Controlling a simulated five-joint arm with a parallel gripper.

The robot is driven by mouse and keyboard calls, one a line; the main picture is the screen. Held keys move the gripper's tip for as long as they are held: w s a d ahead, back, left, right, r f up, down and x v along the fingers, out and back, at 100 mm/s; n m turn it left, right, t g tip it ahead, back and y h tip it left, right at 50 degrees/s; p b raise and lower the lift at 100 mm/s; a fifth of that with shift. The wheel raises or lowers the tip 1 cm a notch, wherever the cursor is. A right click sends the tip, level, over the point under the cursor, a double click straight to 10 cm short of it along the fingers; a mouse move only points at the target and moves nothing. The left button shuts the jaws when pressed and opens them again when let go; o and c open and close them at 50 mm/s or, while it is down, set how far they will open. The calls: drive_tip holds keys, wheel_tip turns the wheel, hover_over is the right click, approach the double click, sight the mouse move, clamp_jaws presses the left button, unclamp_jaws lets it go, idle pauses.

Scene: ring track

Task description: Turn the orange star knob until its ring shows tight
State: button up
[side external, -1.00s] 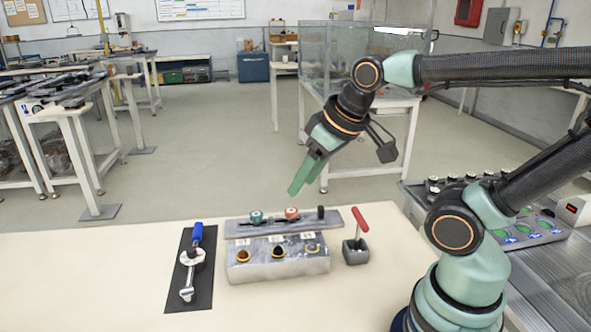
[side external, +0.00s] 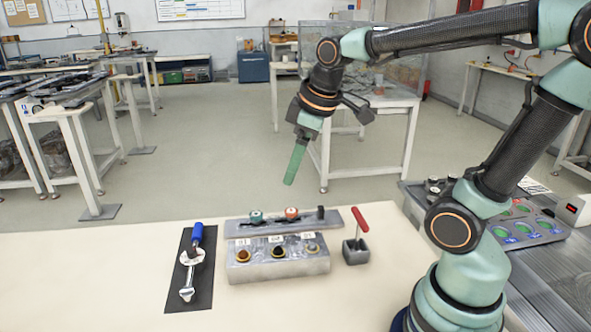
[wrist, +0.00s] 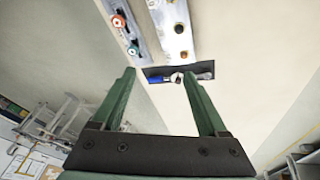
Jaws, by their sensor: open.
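An orange-red knob (side external: 291,213) stands on a grey rail (side external: 240,229) at the back of the bench, between a teal knob (side external: 256,216) and a black post (side external: 321,212). In the wrist view the orange-red knob (wrist: 118,21) is at the top, above the teal knob (wrist: 132,48). Its ring is too small to read. My gripper (side external: 289,183) hangs above and behind the rail, clear of every knob. In the wrist view its green fingers (wrist: 158,74) are spread apart with nothing between them.
A grey box (side external: 277,270) with several small knobs sits in front of the rail. A wrench and a blue-handled tool (side external: 196,233) lie on a black mat (side external: 203,297) at the left. A red-handled lever (side external: 360,220) stands at the right.

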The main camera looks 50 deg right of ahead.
drive_tip(key=w+d+f+n+g, duration=0.2)
drive_tip(key=w+d+f+n, duration=0.1)
drive_tip(key=w+d+n, duration=0.35)
drive_tip(key=n+g, duration=0.2)
drive_tip(key=n, duration=0.5)
approach(291, 211)
drive_tip(key=shift+n, duration=0.25)
drive_tip(key=f, duration=0.8)
drive_tip(key=shift+w+d+f, duration=0.1)
drive_tip(key=shift+d, duration=0.1)
clamp_jaws()
